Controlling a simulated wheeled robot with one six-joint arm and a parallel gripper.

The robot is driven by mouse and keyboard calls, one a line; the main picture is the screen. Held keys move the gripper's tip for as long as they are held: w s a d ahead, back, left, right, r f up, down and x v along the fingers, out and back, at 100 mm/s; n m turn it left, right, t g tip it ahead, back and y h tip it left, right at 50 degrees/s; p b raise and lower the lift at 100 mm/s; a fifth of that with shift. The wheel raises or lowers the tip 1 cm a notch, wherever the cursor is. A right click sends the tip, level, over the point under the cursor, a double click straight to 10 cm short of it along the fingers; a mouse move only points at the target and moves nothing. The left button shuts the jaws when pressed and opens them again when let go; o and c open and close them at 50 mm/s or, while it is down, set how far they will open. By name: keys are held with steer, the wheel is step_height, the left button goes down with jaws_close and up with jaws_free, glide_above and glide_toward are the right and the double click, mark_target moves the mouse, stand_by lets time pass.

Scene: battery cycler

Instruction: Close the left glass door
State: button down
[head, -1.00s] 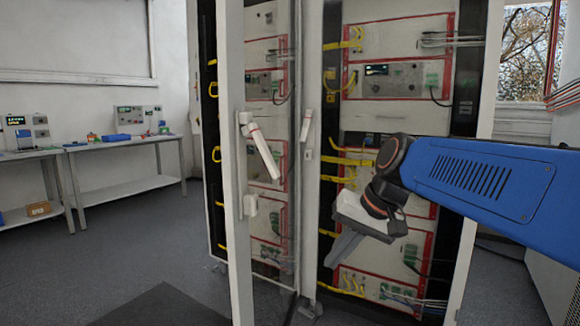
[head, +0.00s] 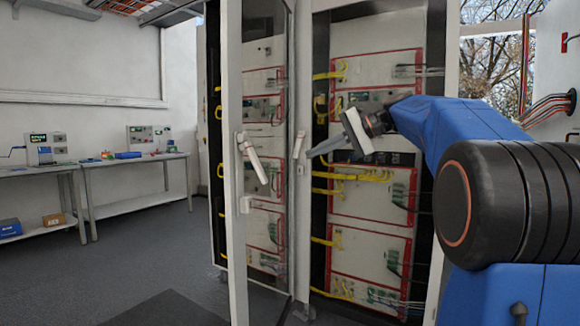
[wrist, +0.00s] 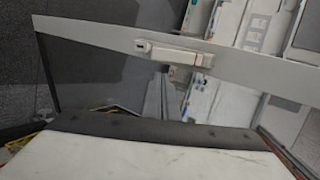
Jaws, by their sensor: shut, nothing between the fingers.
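The left glass door (head: 232,205) stands open, its pale frame upright in front of the cabinet. Its white handle (head: 251,158) with a red mark is on that frame. In the wrist view the door frame (wrist: 100,38) runs slantwise across the top, with the handle (wrist: 175,53) on it. My gripper (head: 312,153) is shut and empty, to the right of that handle in the head view, pointing left. Its tips overlap a second pale upright (head: 303,215) in the picture; I cannot tell whether they touch it.
The battery cabinet (head: 375,145) behind holds red-edged units with yellow cables. Benches with instruments (head: 140,157) stand along the left wall. Grey floor (head: 120,255) left of the door is clear. Cables (head: 552,108) hang at the right by the window.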

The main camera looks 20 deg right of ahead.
steer(key=x, duration=1.3)
steer(key=shift+a+f, duration=0.2)
steer(key=shift+f, duration=0.05)
steer(key=shift+w, duration=0.2)
